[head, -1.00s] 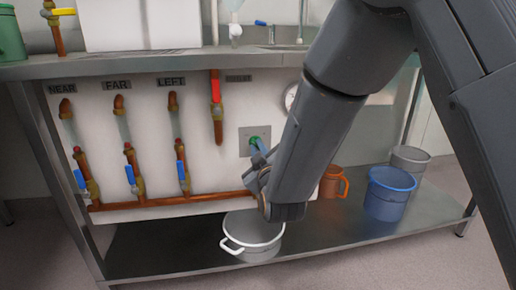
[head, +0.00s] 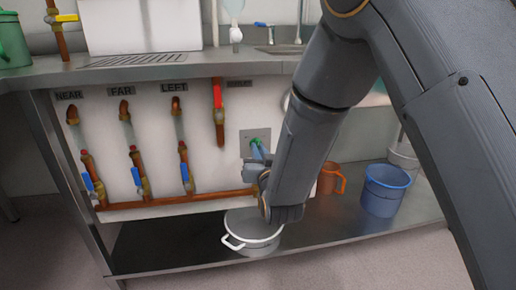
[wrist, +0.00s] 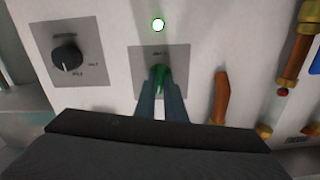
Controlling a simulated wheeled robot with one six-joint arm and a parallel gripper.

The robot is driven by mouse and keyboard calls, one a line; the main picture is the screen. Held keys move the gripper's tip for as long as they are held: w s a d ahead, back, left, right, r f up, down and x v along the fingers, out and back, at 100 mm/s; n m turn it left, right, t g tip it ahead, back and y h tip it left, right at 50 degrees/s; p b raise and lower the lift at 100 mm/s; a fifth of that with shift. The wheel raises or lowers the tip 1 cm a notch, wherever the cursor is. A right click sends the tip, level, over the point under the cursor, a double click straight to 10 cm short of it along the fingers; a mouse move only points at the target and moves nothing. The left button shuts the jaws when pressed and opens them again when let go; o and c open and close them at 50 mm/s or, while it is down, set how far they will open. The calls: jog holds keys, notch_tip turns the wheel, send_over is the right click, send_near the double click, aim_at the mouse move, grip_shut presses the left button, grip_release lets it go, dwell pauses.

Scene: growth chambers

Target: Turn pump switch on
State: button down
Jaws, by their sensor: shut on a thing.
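The pump switch is a small green lever on a grey square plate. The plate shows in the head view (head: 247,134) on the white panel under the counter, and in the wrist view (wrist: 181,54). The green switch (wrist: 160,75) is partly hidden between the fingers. My gripper (wrist: 160,88) reaches to the plate with its blue-grey fingers shut on the switch. In the head view my gripper (head: 258,149) covers most of the switch. A round light (wrist: 158,24) glows pale green on the panel near the plate.
A black dial (wrist: 67,55) sits on another plate beside the switch. Copper pipes with blue-handled valves (head: 137,175) and a red-handled valve (head: 217,95) line the panel. A white pot (head: 252,228), an orange mug (head: 330,179) and a blue bucket (head: 384,190) stand on the lower shelf.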

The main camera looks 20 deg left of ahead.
jog(key=m+p, duration=0.1)
jog(key=m, duration=0.5)
jog(key=shift+f+m+p, duration=0.1)
jog(key=shift+m+p, duration=0.3)
jog(key=shift+s, duration=0.1)
dwell(0.3)
jog(key=c, duration=1.8)
grip_release()
jog(key=shift+a, duration=0.1)
jog(key=shift+c, duration=0.2)
jog(key=p+v, duration=0.2)
jog(key=v, duration=0.5)
jog(key=shift+s+d, duration=0.25)
jog(key=shift+s, duration=0.05)
